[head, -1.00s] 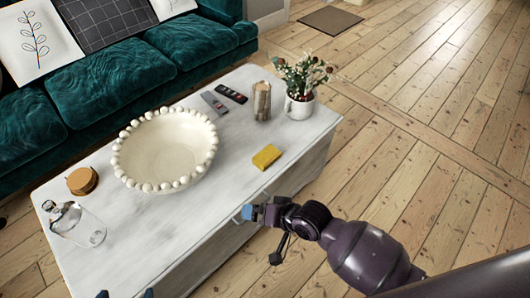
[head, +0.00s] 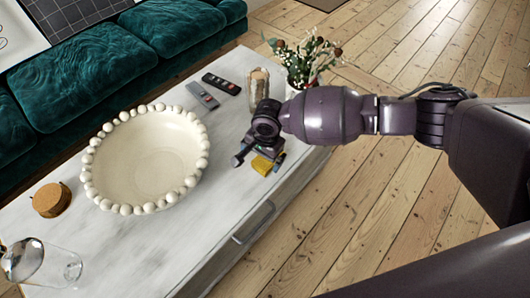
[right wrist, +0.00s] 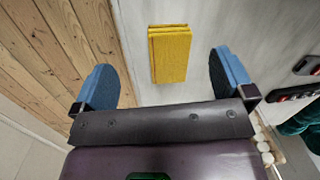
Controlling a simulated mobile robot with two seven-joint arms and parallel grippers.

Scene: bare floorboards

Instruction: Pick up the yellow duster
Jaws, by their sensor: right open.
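The yellow duster (head: 262,165) lies on the white table (head: 130,240), close to its right edge. In the head view my right gripper (head: 262,158) is above it and partly hides it. In the right wrist view the duster (right wrist: 170,53) appears as a folded yellow block between and beyond the two blue fingertips. The right gripper (right wrist: 167,82) is open and empty, with free space on both sides of the duster. My left gripper is not in view.
A large beaded bowl (head: 150,160) stands left of the duster. Two remotes (head: 212,90), a ribbed jar (head: 259,86) and a flower pot (head: 300,72) are behind. A glass cloche (head: 40,262) and coasters (head: 51,199) are at left. A teal sofa (head: 110,60) lines the back.

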